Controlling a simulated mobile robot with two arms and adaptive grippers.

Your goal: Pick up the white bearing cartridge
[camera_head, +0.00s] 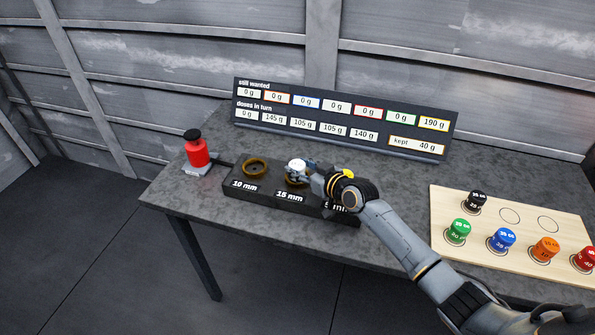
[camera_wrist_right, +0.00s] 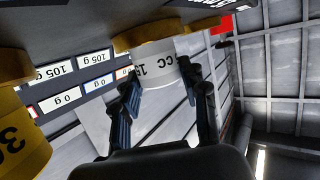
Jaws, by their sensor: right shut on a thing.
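The white bearing cartridge (camera_head: 296,165) is at the brass ring marked 15 mm, the middle one on the dark block (camera_head: 264,196). My right gripper (camera_head: 305,172) is shut on it from the right. In the right wrist view the white cartridge (camera_wrist_right: 155,62), with dark lettering, lies between the two fingers of my right gripper (camera_wrist_right: 163,92). One end of it meets or nearly meets a brass ring (camera_wrist_right: 137,36); I cannot tell how deep it sits. My left gripper is not in view.
A yellow cartridge (camera_wrist_right: 18,135) is close beside my right gripper. A display board (camera_head: 345,116) stands behind. A wooden tray (camera_head: 480,212) at the right holds several coloured cartridges. The table's front left is clear.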

